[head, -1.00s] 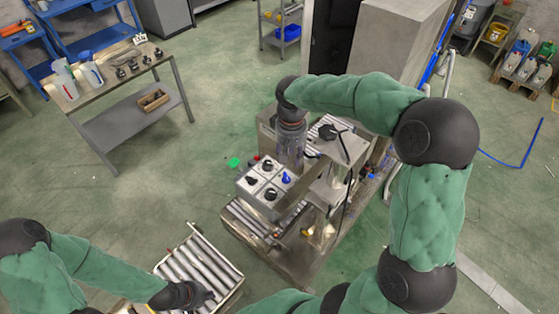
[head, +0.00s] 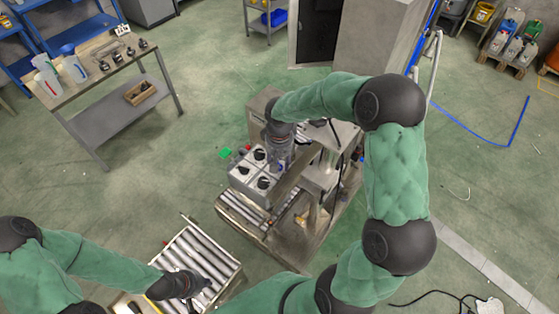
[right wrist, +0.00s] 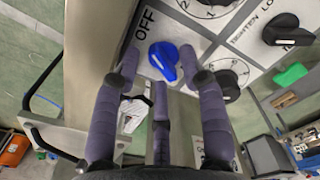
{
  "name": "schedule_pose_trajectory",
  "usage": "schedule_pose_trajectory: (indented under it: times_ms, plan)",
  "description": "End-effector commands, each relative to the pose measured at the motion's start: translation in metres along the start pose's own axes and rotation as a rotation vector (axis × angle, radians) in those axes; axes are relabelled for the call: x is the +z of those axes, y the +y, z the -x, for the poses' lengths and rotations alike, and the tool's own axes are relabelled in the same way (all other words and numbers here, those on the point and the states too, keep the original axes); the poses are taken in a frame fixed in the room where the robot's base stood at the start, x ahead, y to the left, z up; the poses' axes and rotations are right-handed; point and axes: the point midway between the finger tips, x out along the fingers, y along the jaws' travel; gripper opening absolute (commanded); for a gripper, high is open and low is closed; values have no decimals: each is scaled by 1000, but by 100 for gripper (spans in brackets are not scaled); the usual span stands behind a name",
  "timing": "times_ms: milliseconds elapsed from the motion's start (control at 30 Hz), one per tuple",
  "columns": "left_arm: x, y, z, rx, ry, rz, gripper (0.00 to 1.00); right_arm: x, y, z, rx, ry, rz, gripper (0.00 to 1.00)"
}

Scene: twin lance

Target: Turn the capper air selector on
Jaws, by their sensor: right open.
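The selector box (head: 240,178) has a light panel with several knobs. Its blue knob (right wrist: 163,60) sits beside the word OFF in the right wrist view, its ridge slanting. The blue knob is mostly covered in the head view. My right gripper (right wrist: 164,80) is open, its purple-grey fingers spread around the near side of the blue knob; nothing is held, and I cannot tell whether a finger touches it. In the head view the right gripper (head: 281,160) hangs over the panel's right corner. My left gripper (head: 203,287) is over a roller conveyor at the bottom; its fingers are unclear.
Black knobs (right wrist: 286,32) share the panel. A metal frame with a cable (head: 325,170) stands close right of my right gripper. The roller conveyor (head: 190,250) lies below. A workbench (head: 85,80) with tools is at left. Green floor between is free.

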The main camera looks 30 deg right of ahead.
Motion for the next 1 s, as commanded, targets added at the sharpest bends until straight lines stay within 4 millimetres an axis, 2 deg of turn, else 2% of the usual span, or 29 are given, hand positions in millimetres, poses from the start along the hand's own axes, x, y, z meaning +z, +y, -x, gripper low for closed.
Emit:
schedule_pose_trajectory:
  times_ms: [233,267,300,400,767,1000]
  plan:
    - [0,0,0,0,0,0,0,0,0,-1,0,0,0,42]
    - [0,0,0,0,0,0,0,0,0,-1,0,0,0,37]
    - [0,0,0,0,0,0,0,0,0,-1,0,0,0,26]
    - [0,0,0,0,0,0,0,0,0,-1,0,-1,0,0]
    - [0,0,0,0,0,0,0,0,0,-1,0,-1,19,0]
    - [0,0,-1,0,0,0,0,-1,0,-1,0,-1,125,0]
